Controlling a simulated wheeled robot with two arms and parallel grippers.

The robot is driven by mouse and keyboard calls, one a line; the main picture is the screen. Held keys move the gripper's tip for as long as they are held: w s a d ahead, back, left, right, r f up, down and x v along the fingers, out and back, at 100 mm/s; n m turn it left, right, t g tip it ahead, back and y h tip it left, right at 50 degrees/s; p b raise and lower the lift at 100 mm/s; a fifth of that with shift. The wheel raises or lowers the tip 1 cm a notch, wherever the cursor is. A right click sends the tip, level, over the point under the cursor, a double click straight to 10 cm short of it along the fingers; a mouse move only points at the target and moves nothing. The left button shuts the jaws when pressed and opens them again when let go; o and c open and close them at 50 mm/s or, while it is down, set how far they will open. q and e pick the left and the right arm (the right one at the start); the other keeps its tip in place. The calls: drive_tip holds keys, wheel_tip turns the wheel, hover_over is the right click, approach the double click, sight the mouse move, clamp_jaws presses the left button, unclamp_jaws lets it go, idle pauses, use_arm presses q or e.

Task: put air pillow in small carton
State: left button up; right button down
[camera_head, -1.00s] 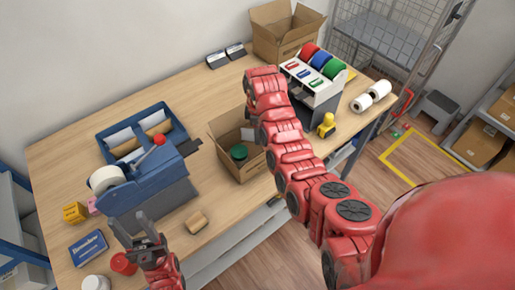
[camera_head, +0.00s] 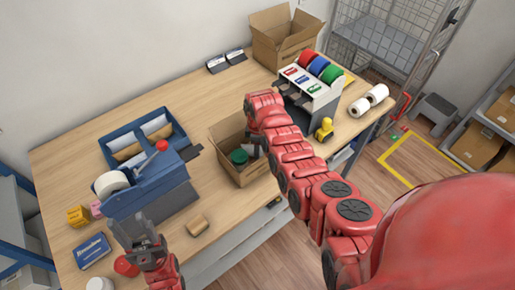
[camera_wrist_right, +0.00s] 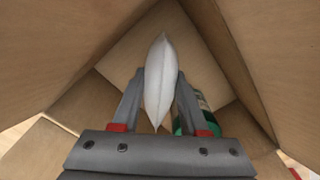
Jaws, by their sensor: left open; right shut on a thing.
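The small carton (camera_head: 238,172) stands open on the table near the front edge. My right gripper (camera_wrist_right: 160,98) is shut on a white air pillow (camera_wrist_right: 160,82), which stands upright between the fingers. In the right wrist view the pillow is inside the carton's walls (camera_wrist_right: 70,50). In the head view my right arm hides most of the gripper and pillow at the carton's right side. A green round item (camera_head: 239,157) lies in the carton, and it shows beside the right finger (camera_wrist_right: 200,112). My left gripper (camera_head: 137,232) is open and empty at the front left.
A blue tape machine (camera_head: 155,190) and blue tray (camera_head: 125,158) stand left of the carton. A larger open carton (camera_head: 285,45) and a dispenser with coloured rolls (camera_head: 312,82) are behind.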

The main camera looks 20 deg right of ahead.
drive_tip(key=shift+c, duration=2.2)
unclamp_jaws()
drive_tip(key=shift+f, duration=0.1)
drive_tip(key=shift+r, duration=0.25)
drive_tip(key=shift+w+r, duration=0.15)
drive_tip(key=shift+r, duration=0.05)
wheel_tip(320, 180, up, 5)
drive_tip(key=b, duration=0.2)
drive_tip(key=shift+r+b, duration=0.1)
drive_tip(key=shift+b, duration=0.2)
wheel_tip(320, 180, up, 6)
drive_tip(key=p, duration=0.3)
drive_tip(key=shift+r, duration=0.15)
